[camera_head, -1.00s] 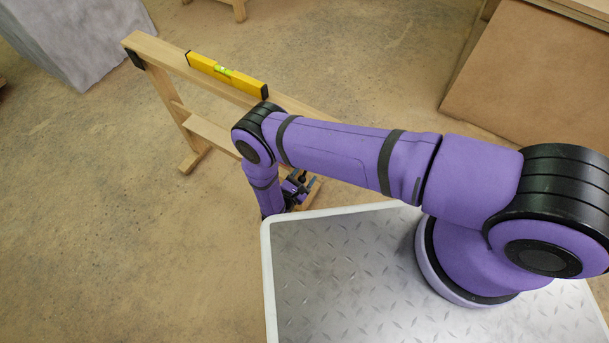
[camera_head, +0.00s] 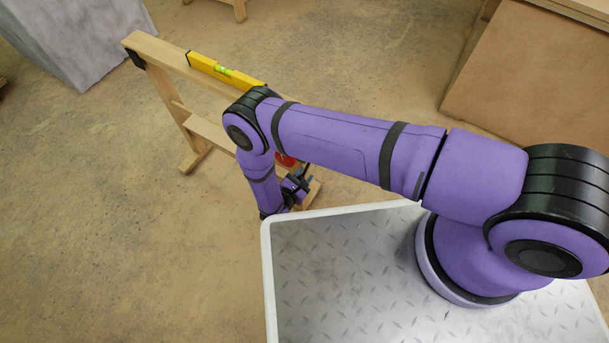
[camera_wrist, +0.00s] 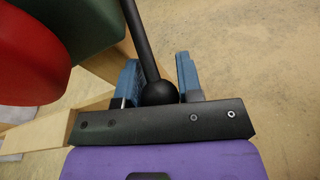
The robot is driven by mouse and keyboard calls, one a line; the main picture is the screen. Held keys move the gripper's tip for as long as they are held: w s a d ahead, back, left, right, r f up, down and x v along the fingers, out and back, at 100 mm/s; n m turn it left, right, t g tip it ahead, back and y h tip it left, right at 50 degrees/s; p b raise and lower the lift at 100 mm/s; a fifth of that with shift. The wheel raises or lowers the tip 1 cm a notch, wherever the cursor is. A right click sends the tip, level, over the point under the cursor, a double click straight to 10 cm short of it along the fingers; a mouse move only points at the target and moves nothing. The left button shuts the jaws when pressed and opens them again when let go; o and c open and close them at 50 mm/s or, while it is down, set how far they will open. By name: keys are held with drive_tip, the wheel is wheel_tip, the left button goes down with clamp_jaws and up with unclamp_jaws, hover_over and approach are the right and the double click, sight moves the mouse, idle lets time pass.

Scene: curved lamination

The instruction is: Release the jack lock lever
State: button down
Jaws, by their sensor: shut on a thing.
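The jack lock lever is a black rod with a ball knob (camera_wrist: 160,92), seen in the wrist view. The rod rises from the knob to the top edge, leaning slightly left. My gripper (camera_wrist: 158,66) has its blue fingers on either side of the knob end and is shut on the lever. A red rounded part (camera_wrist: 28,55) and a dark green part (camera_wrist: 88,25) lie to the left of the rod. In the head view the red part (camera_head: 285,160) shows just under my forearm. My gripper (camera_head: 297,187) is small there and partly hidden.
A wooden trestle (camera_head: 163,92) with a yellow spirit level (camera_head: 225,72) on its top beam stands behind my arm. A grey block (camera_head: 80,40) is at back left and brown boards (camera_head: 535,85) at back right. Open floor (camera_head: 130,260) lies to the left.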

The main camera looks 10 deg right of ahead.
sight(304, 172)
drive_tip(key=shift+s+a+r+g, duration=0.1)
drive_tip(key=shift+a+r+g, duration=0.05)
drive_tip(key=shift+r+g, duration=0.15)
drive_tip(key=shift+s+a+r, duration=0.15)
drive_tip(key=shift+s+r, duration=0.05)
drive_tip(key=shift+r, duration=0.1)
drive_tip(key=shift+s+a+r+g+y, duration=0.15)
drive_tip(key=shift+s+r+g+y, duration=0.1)
drive_tip(key=shift+r+g+y, duration=0.3)
drive_tip(key=shift+s+a+r+g+y, duration=0.2)
drive_tip(key=shift+r+g+y, duration=0.25)
drive_tip(key=shift+r, duration=0.5)
drive_tip(key=shift+s+r, duration=0.1)
drive_tip(key=c, duration=0.8)
unclamp_jaws()
